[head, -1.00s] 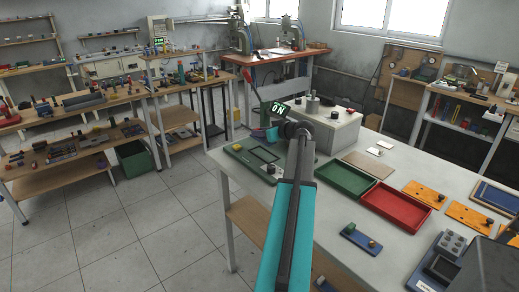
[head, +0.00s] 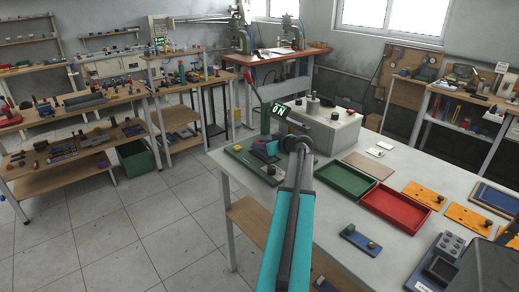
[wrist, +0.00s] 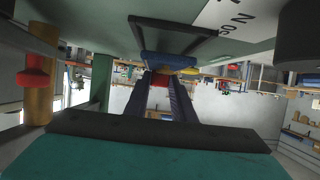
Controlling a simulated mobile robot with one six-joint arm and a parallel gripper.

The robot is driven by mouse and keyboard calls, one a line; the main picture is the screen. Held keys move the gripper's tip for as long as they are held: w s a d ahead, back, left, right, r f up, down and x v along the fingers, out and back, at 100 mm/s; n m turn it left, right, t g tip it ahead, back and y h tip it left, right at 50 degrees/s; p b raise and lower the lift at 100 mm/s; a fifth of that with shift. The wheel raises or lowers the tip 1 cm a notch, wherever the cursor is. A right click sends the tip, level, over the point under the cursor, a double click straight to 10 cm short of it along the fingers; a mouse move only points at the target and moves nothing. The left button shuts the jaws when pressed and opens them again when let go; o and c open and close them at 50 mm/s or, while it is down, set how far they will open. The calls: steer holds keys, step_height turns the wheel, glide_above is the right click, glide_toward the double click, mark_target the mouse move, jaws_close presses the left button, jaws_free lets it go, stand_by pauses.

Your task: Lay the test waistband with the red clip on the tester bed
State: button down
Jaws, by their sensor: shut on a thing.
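The tester has a green base plate (head: 237,153) at the far left corner of the table, with an upright green post and a red lever (head: 252,88). My gripper (head: 272,147) is low over this plate, beside the post, largely hidden by my own arm. In the wrist view, my two dark fingers (wrist: 165,88) close on a small blue piece (wrist: 178,66) with red (wrist: 160,80) showing between the fingers, apparently the waistband and its clip. The plate (wrist: 105,22) with a dark rectangular frame shows just beyond it. I cannot tell whether the piece touches the bed.
A green tray (head: 347,183) and a red tray (head: 397,205) lie nearer. A blue plate with pegs (head: 358,240) lies in front. The table's left edge is close to the tester.

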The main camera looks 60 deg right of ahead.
steer(key=shift+f, duration=0.85)
steer(key=c, duration=1.5)
jaws_free()
steer(key=shift+s, duration=0.1)
steer(key=shift+b+v, duration=1.15)
steer(key=shift+v, duration=4.8)
steer(key=shift+s, duration=0.1)
